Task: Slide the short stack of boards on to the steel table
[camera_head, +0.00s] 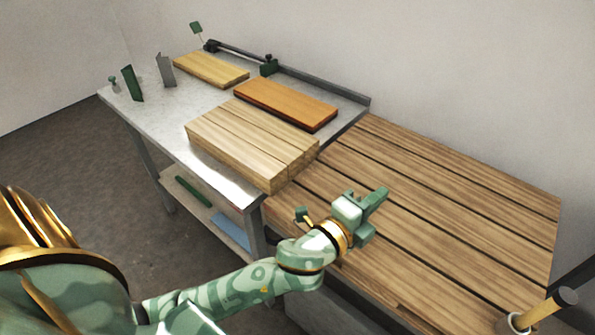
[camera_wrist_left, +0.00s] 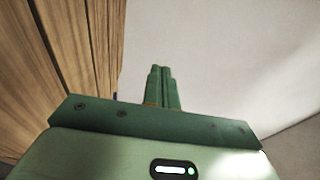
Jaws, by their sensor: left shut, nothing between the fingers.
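A pale stack of boards (camera_head: 240,146) lies on the steel table (camera_head: 158,128), its near right end at the edge beside the slatted wooden top (camera_head: 440,190). An orange-brown stack (camera_head: 285,104) lies behind it, and a yellowish stack (camera_head: 210,69) lies at the far left of the table. My left gripper (camera_head: 377,202) is over the slatted top, to the right of the pale stack and apart from it. Its fingers are together and empty, also in the left wrist view (camera_wrist_left: 161,82). My right gripper is not in view.
A dark rail with a green block (camera_head: 269,66) runs along the table's back edge. Upright green (camera_head: 132,83) and grey (camera_head: 165,70) plates stand at its far left. A wooden-handled tool (camera_head: 545,309) is at the lower right. Most of the slatted top is bare.

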